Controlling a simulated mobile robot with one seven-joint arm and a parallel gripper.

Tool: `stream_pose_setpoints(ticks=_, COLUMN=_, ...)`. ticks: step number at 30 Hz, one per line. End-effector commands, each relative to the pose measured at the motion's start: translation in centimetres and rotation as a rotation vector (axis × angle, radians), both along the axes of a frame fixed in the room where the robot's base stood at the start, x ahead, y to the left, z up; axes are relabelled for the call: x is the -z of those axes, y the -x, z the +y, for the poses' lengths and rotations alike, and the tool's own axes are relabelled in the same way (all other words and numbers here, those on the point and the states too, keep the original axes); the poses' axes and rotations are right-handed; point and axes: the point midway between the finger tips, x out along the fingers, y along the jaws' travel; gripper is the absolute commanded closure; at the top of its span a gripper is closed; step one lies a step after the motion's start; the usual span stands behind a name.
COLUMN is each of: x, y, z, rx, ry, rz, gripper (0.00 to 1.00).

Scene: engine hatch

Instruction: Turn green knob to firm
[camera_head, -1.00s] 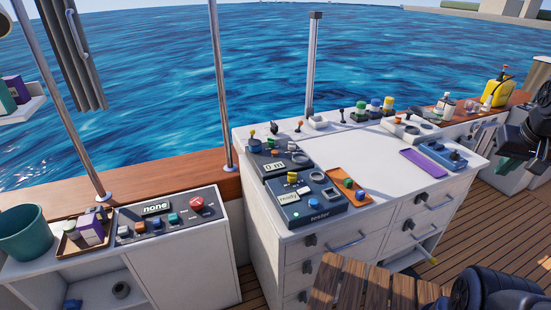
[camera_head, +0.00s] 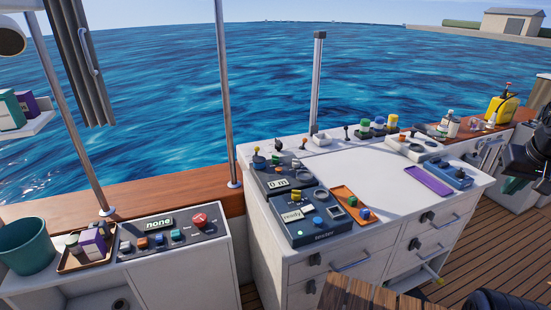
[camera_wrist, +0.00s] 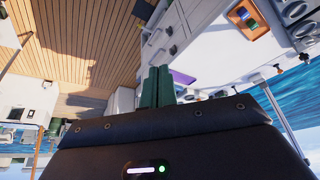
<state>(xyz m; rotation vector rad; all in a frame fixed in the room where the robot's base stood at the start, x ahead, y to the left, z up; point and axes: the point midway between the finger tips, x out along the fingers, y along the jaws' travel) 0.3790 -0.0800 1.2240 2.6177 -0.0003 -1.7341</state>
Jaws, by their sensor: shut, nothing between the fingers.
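Another green-topped knob or cap (camera_head: 365,123) stands at the back of the counter, beside a blue and a yellow one. I cannot tell which is the green knob, and no "firm" mark is readable. My gripper shows in the wrist view as two dark green fingers (camera_wrist: 158,84) side by side, shut and empty. It is away from the counter controls. The orange tray also shows in the wrist view (camera_wrist: 235,14), upper right.
A dark panel (camera_head: 325,236) reading "ready" and one reading "0 m" (camera_head: 264,180) sit on the counter's left. A lower panel (camera_head: 188,238) reads "none". A purple tray (camera_head: 428,181) and blue device (camera_head: 459,178) lie at right. The counter's middle is clear.

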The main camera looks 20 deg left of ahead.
Motion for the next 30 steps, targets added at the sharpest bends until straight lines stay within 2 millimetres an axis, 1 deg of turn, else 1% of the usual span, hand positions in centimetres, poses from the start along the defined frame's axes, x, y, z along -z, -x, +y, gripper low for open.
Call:
stream_pose_setpoints(ticks=1, x=0.0, y=0.0, z=0.0, rx=-0.001, ry=0.000, rz=0.000, gripper=0.90)
stream_pose_setpoints(ticks=5, x=-0.6, y=-0.8, z=0.3, rx=-0.028, ry=0.014, rz=0.005, gripper=0.65)
stream_pose_setpoints(ticks=7, x=-1.2, y=-1.8, z=0.8, rx=-0.064, ry=0.031, rz=0.014, gripper=0.51)
stream_pose_setpoints(ticks=8, x=-1.6, y=-2.4, z=1.1, rx=-0.086, ry=0.042, rz=0.018, gripper=0.47)
stream_pose_setpoints(ticks=14, x=-4.2, y=-7.2, z=3.9, rx=-0.265, ry=0.124, rz=0.054, gripper=0.47)
stream_pose_setpoints(ticks=20, x=-6.2, y=-12.1, z=7.6, rx=-0.454, ry=0.201, rz=0.088, gripper=0.47)
stream_pose_setpoints(ticks=26, x=-7.3, y=-16.9, z=12.3, rx=-0.646, ry=0.269, rz=0.118, gripper=0.47)
stream_pose_setpoints(ticks=30, x=-7.7, y=-20.1, z=16.0, rx=-0.781, ry=0.311, rz=0.135, gripper=0.47)
